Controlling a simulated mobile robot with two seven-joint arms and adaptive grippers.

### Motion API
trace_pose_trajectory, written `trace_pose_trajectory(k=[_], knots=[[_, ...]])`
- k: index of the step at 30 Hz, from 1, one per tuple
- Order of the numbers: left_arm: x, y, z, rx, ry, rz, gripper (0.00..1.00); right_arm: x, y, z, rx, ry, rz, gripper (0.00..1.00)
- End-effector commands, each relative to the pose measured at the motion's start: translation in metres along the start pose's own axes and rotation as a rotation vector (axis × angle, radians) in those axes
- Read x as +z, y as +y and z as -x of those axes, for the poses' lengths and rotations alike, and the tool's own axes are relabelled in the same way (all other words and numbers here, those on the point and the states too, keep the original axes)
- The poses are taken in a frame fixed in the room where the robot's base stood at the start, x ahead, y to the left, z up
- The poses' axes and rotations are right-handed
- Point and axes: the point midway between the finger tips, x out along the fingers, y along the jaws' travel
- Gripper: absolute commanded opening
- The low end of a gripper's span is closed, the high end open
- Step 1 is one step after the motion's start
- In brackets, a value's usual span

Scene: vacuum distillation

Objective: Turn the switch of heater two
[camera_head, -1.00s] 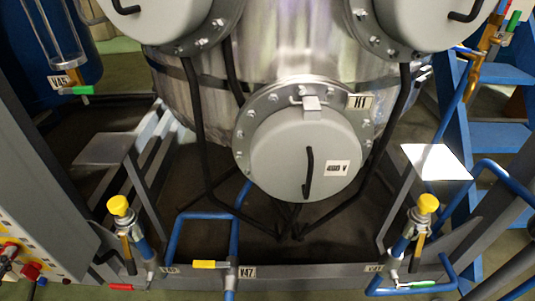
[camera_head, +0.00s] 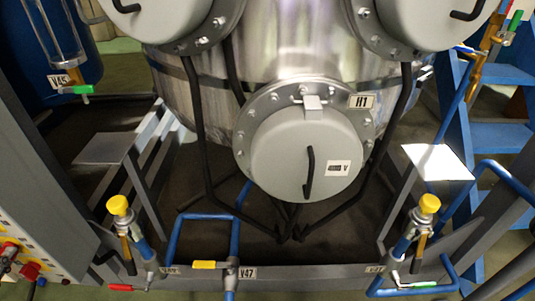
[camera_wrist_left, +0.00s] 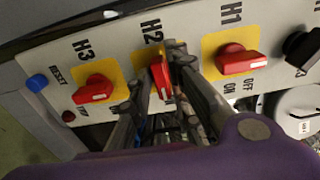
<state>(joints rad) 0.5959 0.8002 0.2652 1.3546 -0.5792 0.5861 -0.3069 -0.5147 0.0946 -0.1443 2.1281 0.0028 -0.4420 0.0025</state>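The heater two switch (camera_wrist_left: 162,80) is a red knob on a yellow plate marked H2, in the left wrist view. Its long side stands roughly upright in that view, while the H1 switch (camera_wrist_left: 240,60) and the H3 switch (camera_wrist_left: 93,89) lie more nearly level. My left gripper (camera_wrist_left: 158,68) has one finger on each side of the H2 knob and appears closed on it. The fingers partly hide the knob and its plate. The left gripper cannot be made out in the head view, and my right gripper is in neither view.
A black knob (camera_wrist_left: 301,48) and a blue reset button (camera_wrist_left: 37,82) flank the switches. The control panel (camera_head: 45,225) is at the left edge of the head view. A large steel vessel (camera_head: 300,45) and yellow-capped valves (camera_head: 118,205) stand to its right.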

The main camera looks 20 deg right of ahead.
Motion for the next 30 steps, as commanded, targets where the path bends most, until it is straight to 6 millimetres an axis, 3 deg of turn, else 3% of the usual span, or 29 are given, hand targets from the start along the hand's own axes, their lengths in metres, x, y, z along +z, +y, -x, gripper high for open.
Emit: trace_pose_trajectory(k=[8, 11, 14, 30], knots=[[0.0, -0.001, -0.001, -0.002, 0.001, 0.002, 0.3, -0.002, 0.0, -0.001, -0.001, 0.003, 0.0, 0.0], [0.0, -0.001, 0.001, -0.002, 0.001, 0.002, 0.3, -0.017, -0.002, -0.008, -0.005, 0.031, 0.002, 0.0], [0.0, 0.0, 0.008, 0.0, 0.0, 0.003, 0.3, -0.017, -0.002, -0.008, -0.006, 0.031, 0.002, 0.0], [0.0, 0.0, 0.108, 0.0, -0.001, 0.002, 0.3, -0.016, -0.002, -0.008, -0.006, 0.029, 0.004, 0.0]])
